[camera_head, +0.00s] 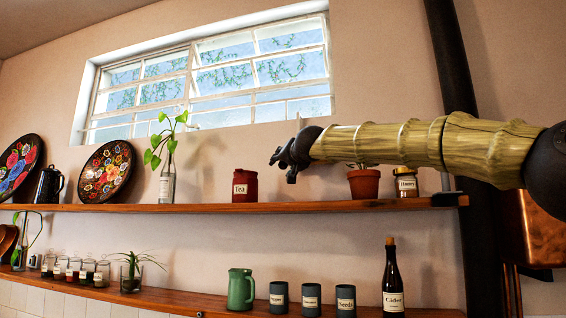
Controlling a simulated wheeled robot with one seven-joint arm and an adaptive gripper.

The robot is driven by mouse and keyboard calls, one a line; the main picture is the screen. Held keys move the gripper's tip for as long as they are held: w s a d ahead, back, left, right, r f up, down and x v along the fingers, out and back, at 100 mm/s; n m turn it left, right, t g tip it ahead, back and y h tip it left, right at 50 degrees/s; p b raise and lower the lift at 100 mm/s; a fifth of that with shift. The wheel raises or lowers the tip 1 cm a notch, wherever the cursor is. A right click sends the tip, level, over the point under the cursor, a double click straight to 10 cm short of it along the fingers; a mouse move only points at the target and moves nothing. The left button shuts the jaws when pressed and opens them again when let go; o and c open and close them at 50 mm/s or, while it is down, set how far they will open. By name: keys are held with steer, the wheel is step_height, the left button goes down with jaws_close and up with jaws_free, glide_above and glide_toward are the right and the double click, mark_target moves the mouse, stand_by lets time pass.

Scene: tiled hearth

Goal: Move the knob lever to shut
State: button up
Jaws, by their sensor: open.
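My gripper (283,167) is dark and held out to the left at the end of my bamboo-patterned arm. It is open and I see nothing between its fingers. It appears in front of the wall, below the window and above the upper shelf in the picture. I cannot make out a knob lever anywhere in this view. It may be out of view or hidden behind my arm.
An upper shelf (130,208) holds a red Tea jar (245,186), a plant pot (364,184) and a Honey jar (406,183). A lower shelf (190,301) holds a green jug (241,289) and a Cider bottle (392,283). A dark pipe (451,55) and copper vessel (537,235) stand right.

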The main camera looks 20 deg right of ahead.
steer(key=shift+s+r, duration=0.4)
steer(key=shift+s, duration=0.35)
steer(key=shift+w+a+f, duration=0.15)
steer(key=shift+w+f, duration=0.2)
steer(key=shift+w, duration=0.35)
steer(key=shift+w+f, duration=0.2)
steer(key=shift+w, duration=0.15)
steer(key=shift+c, duration=1.3)
steer(key=c, duration=0.4)
steer(key=shift+s+r, duration=0.2)
steer(key=shift+s, duration=0.05)
jaws_close()
